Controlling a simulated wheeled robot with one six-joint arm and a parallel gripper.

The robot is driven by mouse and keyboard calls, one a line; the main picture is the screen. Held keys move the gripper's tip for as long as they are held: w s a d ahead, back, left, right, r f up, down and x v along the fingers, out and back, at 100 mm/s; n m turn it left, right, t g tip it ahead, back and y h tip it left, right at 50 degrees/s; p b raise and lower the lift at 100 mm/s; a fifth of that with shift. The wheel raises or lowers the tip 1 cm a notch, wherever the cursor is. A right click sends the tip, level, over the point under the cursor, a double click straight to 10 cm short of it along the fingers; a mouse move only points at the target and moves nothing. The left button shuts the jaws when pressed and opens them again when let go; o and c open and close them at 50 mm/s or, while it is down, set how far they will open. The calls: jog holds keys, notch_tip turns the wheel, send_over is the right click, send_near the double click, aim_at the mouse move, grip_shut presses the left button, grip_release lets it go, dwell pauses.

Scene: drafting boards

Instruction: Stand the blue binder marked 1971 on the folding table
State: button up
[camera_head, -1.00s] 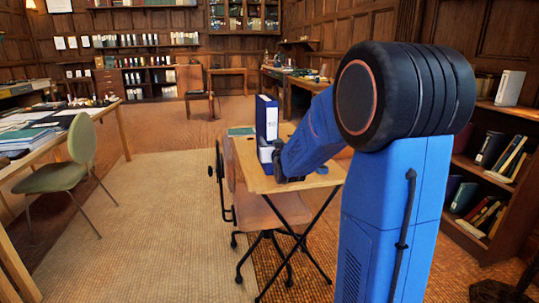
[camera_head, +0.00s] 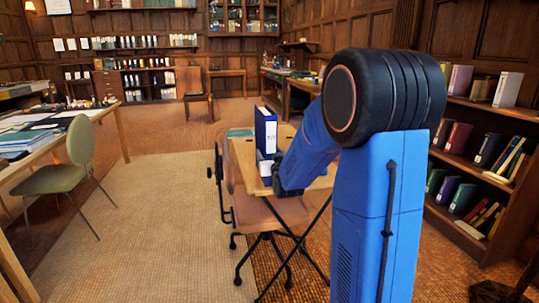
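The blue binder (camera_head: 266,128) is upright over the top of the folding table (camera_head: 243,150), with a pale label on its spine that is too small to read. My gripper (camera_head: 276,172) is at the binder's lower right side and appears shut on it; its fingertips are mostly hidden by my arm. The binder's lower end is down at the tabletop, but I cannot tell whether it touches. The table's crossed dark legs show below.
A swivel chair (camera_head: 262,212) stands close against the table. A green chair (camera_head: 62,175) and a long desk are on the left. A bookshelf (camera_head: 463,162) stands on the right. The matting on the left has free floor.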

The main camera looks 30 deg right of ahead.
jog(key=shift+r, duration=0.1)
jog(key=s+a+f+n+g+y, duration=0.1)
jog(key=s+a+g, duration=0.3)
jog(key=s, duration=1.1)
jog(key=s+a+f+n+g+y, duration=0.1)
jog(key=s+a+f+g, duration=0.3)
jog(key=s+a, duration=0.5)
jog(key=s+a+f+n+g+y, duration=0.1)
jog(key=s+a, duration=0.6)
jog(key=s, duration=1.5)
jog(key=f+g+y, duration=0.1)
jog(key=g+y, duration=0.1)
jog(key=g, duration=0.1)
jog(key=shift+s+f+g, duration=0.25)
jog(key=shift+f+g, duration=0.05)
jog(key=shift+f, duration=0.1)
